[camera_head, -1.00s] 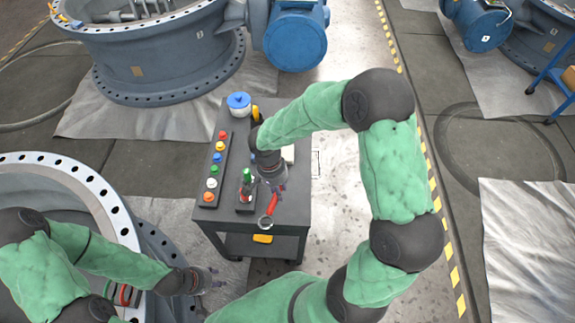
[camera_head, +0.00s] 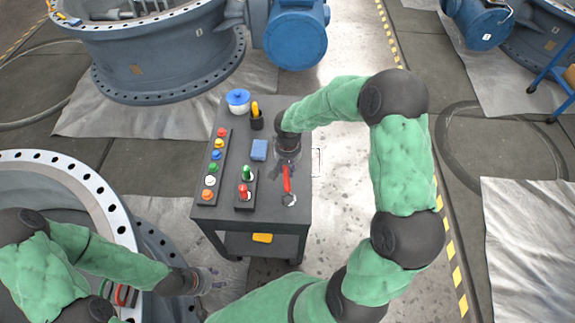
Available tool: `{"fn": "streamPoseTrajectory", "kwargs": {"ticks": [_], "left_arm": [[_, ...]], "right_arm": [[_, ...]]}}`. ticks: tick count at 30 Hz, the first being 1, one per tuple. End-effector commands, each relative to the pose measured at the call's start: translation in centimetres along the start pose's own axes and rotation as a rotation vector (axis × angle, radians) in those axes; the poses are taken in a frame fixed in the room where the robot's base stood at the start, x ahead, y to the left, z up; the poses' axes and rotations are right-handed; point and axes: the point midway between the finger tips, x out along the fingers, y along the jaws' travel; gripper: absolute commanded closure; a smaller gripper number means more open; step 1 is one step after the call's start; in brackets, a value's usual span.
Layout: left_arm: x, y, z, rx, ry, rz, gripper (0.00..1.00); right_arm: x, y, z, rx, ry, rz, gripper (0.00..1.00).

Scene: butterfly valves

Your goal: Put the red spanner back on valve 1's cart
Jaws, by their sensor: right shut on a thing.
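The red spanner (camera_head: 287,182), with a silver ring end, points toward the near edge over the right side of the dark cart (camera_head: 268,212). My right gripper (camera_head: 287,163) is shut on its far end and hides that end. I cannot tell whether the spanner touches the cart top or hangs just above it. My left gripper (camera_head: 212,281) is low at the left, in front of the cart and away from the spanner; its fingers are too small to read.
The cart top carries a strip of coloured knobs (camera_head: 214,165), a blue block (camera_head: 259,150), a dark cup (camera_head: 256,121), a blue-lidded pot (camera_head: 238,102) and a holder with red and green items (camera_head: 245,190). Large valve bodies stand behind (camera_head: 160,55) and at the left (camera_head: 100,190).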

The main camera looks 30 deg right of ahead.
Motion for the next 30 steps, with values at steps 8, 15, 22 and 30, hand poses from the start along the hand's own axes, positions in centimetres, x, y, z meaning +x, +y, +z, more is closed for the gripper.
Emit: {"fn": "streamPoseTrajectory", "kwargs": {"ticks": [8, 15, 22, 30], "left_arm": [[2.5, -0.9, -0.1, 0.000, 0.000, 0.000, 0.60], [4.5, -1.6, -0.2, 0.000, 0.000, 0.000, 0.60], [5.5, -1.9, -0.2, 0.000, 0.000, 0.000, 0.60], [5.4, -1.9, -0.2, 0.000, 0.000, 0.000, 0.60]], "right_arm": [[3.7, 0.1, 0.2, 0.001, -0.002, 0.001, 1.00], [6.6, 0.1, 0.4, 0.001, 0.000, 0.000, 1.00], [7.7, 0.1, 0.4, 0.001, 0.000, 0.000, 1.00], [7.6, 0.1, 0.4, 0.002, 0.000, 0.000, 0.68]]}}
